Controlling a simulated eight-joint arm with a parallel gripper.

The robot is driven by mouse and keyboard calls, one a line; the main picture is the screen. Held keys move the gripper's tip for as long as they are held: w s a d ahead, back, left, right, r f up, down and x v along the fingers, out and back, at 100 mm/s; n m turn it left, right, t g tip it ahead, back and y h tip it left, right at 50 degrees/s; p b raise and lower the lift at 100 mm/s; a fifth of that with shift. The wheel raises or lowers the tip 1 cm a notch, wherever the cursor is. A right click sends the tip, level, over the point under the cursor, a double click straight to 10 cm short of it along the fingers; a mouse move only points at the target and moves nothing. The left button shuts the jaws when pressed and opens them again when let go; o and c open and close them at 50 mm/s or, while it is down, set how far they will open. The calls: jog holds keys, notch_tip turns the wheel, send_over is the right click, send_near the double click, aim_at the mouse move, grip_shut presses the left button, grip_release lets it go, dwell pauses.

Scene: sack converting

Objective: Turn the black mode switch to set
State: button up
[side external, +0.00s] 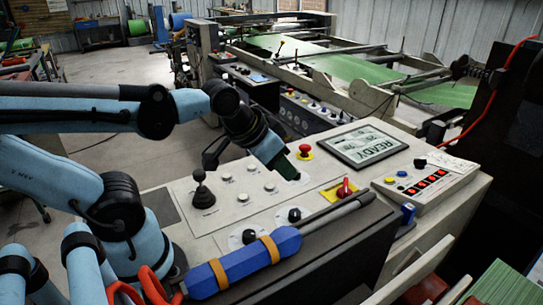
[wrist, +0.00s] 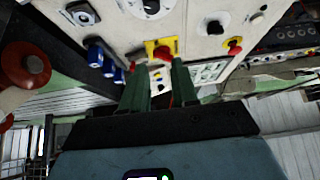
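Black knobs on pale discs sit on the sloping control panel: one near the front edge (side external: 294,215), another to its left (side external: 249,236). My gripper (side external: 284,168) points down close above the panel, behind the front knobs. In the wrist view, its green fingers (wrist: 159,68) are apart with nothing between them.
A red switch on a yellow plate (side external: 343,190) and a red emergency button (side external: 304,151) are near my gripper. A black joystick (side external: 203,195) stands left, a READY display (side external: 367,146) right. A blue cylinder (side external: 245,263) lies along the front. Beyond it, green sheet (side external: 350,72) runs through machinery.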

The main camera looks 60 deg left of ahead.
jog(key=o, duration=0.6)
jog(key=w+a+r+g, duration=0.2)
jog(key=w+a+g, duration=0.1)
jog(key=w, duration=0.3)
jog(key=shift+w+a+r, duration=0.2)
jog(key=shift+a+r, duration=0.15)
jog(key=shift+a, duration=0.45)
jog(key=w+a+f+g, duration=0.4)
jog(key=w+a, duration=0.3)
jog(key=a, duration=0.1)
notch_tip(320, 180, down, 12)
jog(key=shift+w+r, duration=0.1)
jog(key=shift+r, duration=0.15)
jog(key=c, duration=1)
